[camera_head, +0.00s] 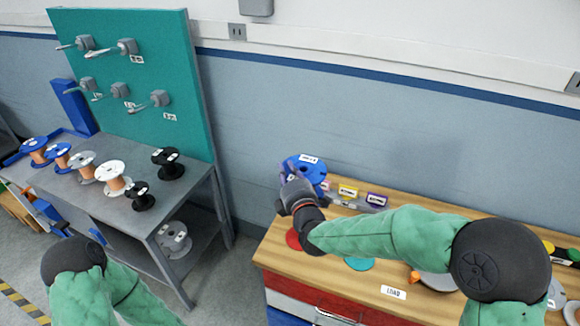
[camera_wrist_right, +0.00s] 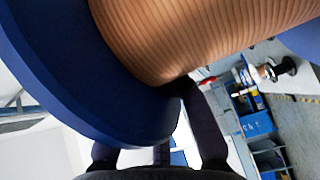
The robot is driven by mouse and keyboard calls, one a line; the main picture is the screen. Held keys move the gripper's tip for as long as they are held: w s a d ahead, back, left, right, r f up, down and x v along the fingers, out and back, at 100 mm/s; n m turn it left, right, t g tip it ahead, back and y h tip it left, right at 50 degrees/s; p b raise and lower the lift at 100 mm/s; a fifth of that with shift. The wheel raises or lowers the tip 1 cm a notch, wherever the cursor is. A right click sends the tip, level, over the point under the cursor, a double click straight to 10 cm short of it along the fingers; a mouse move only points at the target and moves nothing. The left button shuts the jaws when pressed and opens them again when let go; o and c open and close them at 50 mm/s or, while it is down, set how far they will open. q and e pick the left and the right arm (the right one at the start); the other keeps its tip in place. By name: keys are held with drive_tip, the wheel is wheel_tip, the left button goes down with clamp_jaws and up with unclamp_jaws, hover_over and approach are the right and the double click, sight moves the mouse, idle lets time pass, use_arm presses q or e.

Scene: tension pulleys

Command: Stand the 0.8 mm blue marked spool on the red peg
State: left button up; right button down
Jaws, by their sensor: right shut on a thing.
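A blue spool (camera_head: 312,171) with a white label on its flange is in my right gripper (camera_head: 292,183), held above the left end of the wooden bench; the label is too small to read. In the right wrist view the spool's blue flange (camera_wrist_right: 75,75) and copper-coloured winding (camera_wrist_right: 190,35) fill the upper part, with the dark fingers against it. A red disc (camera_head: 293,239) lies on the bench below and slightly left of the spool. My forearm and hand partly cover that area, and I cannot make out a peg on the disc. My left gripper is out of view.
A teal disc (camera_head: 359,264) and a LOAD label (camera_head: 393,292) are on the wooden bench (camera_head: 300,262). Small labelled blocks (camera_head: 348,191) stand along its back edge. The grey table (camera_head: 130,205) at left carries several spools below a green pegboard (camera_head: 130,75).

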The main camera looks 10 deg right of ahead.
drive_tip(key=shift+f, duration=0.1)
drive_tip(key=shift+f+b, duration=0.8)
drive_tip(key=shift+f, duration=0.15)
drive_tip(key=shift+f+b, duration=1.7)
drive_tip(key=shift+f, duration=0.55)
drive_tip(key=shift+f+b, duration=0.4)
drive_tip(key=shift+b, duration=0.05)
drive_tip(key=shift+f+b, duration=0.3)
drive_tip(key=shift+f, duration=0.1)
drive_tip(key=shift+f+b, duration=0.95)
drive_tip(key=shift+f, duration=0.1)
drive_tip(key=shift+f+b, duration=0.95)
drive_tip(key=shift+f, duration=0.25)
drive_tip(key=shift+f, duration=0.1)
